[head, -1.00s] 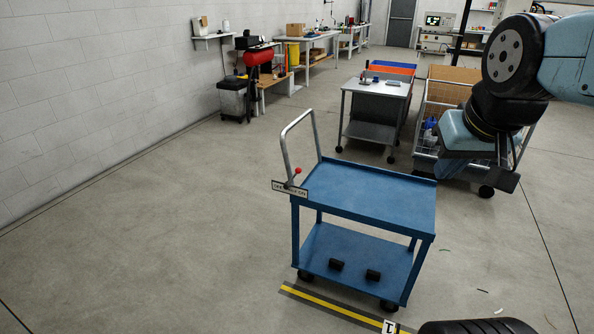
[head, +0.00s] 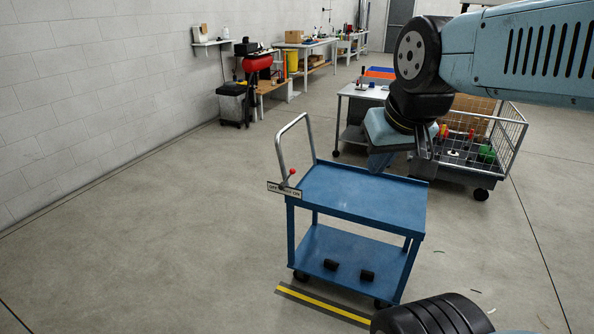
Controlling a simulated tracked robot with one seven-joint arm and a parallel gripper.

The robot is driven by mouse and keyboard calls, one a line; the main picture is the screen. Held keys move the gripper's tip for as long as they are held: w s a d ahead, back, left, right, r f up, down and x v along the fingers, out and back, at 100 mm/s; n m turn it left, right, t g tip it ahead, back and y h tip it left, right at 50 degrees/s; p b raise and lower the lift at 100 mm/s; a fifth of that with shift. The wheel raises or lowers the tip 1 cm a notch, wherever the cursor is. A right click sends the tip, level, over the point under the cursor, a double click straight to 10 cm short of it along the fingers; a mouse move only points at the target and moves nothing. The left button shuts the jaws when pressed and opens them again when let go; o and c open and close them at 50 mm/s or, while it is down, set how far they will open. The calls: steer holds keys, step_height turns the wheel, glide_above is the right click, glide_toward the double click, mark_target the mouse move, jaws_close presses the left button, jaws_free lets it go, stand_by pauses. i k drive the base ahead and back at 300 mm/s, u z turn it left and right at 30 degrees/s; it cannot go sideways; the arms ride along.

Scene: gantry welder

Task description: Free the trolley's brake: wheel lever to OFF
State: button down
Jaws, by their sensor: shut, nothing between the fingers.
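The blue two-shelf trolley (head: 362,191) stands on the floor at the middle of the head view. Its grey push handle (head: 279,147) rises at its left end. The brake lever, with a red knob (head: 292,171), is at the foot of that handle, above a small white label plate (head: 284,190) whose words are too small to read. My gripper (head: 376,163) is shut and empty, hanging above the back right part of the trolley's top shelf, well to the right of the lever and apart from it.
Two black blocks (head: 367,275) lie on the trolley's lower shelf. A wire-sided cart (head: 508,140) and a grey table (head: 366,92) stand behind it. A yellow floor stripe (head: 322,304) runs in front. The floor left of the trolley is clear.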

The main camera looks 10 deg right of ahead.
mark_target(292, 171)
steer(key=u, duration=0.05)
steer(key=i, duration=1)
steer(key=z, duration=0.05)
